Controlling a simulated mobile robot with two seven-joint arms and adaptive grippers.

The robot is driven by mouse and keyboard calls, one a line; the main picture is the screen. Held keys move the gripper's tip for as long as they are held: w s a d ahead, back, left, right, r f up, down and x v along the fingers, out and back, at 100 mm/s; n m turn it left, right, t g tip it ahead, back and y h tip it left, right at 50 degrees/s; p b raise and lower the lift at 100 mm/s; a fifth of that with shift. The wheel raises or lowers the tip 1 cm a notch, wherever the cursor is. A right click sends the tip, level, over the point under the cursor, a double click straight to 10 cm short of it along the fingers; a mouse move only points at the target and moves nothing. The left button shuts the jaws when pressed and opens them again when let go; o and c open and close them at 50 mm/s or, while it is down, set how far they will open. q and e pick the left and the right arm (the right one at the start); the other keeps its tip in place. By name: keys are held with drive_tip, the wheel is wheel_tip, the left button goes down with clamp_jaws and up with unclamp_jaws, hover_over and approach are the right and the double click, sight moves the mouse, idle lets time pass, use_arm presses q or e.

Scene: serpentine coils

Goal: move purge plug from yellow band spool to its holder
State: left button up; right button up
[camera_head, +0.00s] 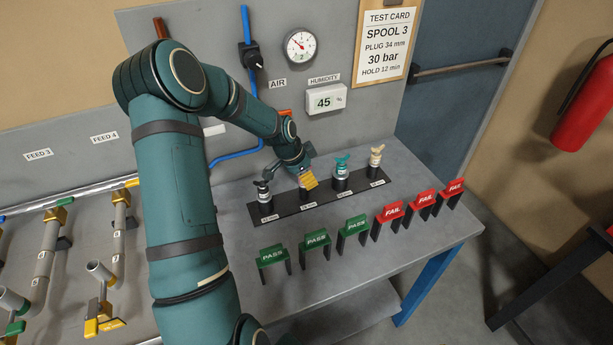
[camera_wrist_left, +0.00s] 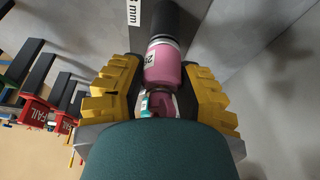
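A pink plug (camera_wrist_left: 163,66) marked 28 is between the fingers of my left gripper (camera_wrist_left: 162,92) in the wrist view. It is in line with a black holder post (camera_wrist_left: 176,22); whether it is fully seated cannot be told. The finger pads lie close along both sides of the plug and look shut on it. In the head view my left gripper (camera_head: 307,181) is over the second place of the black rack (camera_head: 325,204) and largely hides this plug. A short spool stub (camera_head: 98,267) with a yellow handle (camera_head: 92,326) is at lower left. My right gripper is not in view.
The rack also bears a black plug (camera_head: 263,190), a teal plug (camera_head: 341,170) and a beige plug (camera_head: 376,157). Green PASS flags (camera_head: 315,239) and red FAIL flags (camera_head: 424,199) stand in front. The wall panel (camera_head: 345,55) is close behind.

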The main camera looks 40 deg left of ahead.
use_arm(q)
drive_tip(key=o, duration=0.3)
drive_tip(key=shift+f, duration=0.1)
drive_tip(key=v, duration=1.2)
drive_tip(key=shift+a, duration=0.1)
